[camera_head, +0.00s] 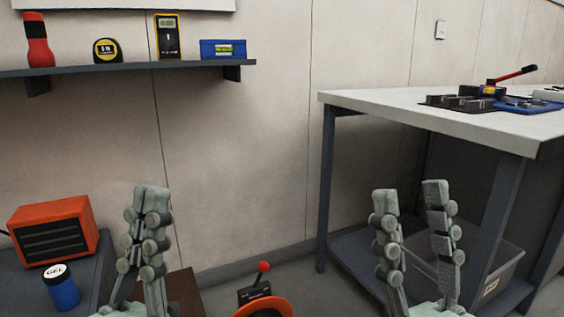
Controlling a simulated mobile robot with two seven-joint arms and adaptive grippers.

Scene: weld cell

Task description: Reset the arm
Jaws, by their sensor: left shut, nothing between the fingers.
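My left gripper (152,192) points upward at the lower left of the head view, its two fingers together and nothing between them. My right gripper (411,190) points upward at the lower right, in front of the table, its two fingers apart with a clear gap and nothing between them. Both grippers are apart from the objects around them. The wrists are cut off by the bottom edge.
A white-topped table (400,108) at the right carries a black and blue fixture (480,104) with a red-handled lever (517,74). A grey bin (490,283) stands beneath. A wall shelf (130,67) holds several tools. An orange-cased box (52,230) and a blue gel jar (62,291) stand left.

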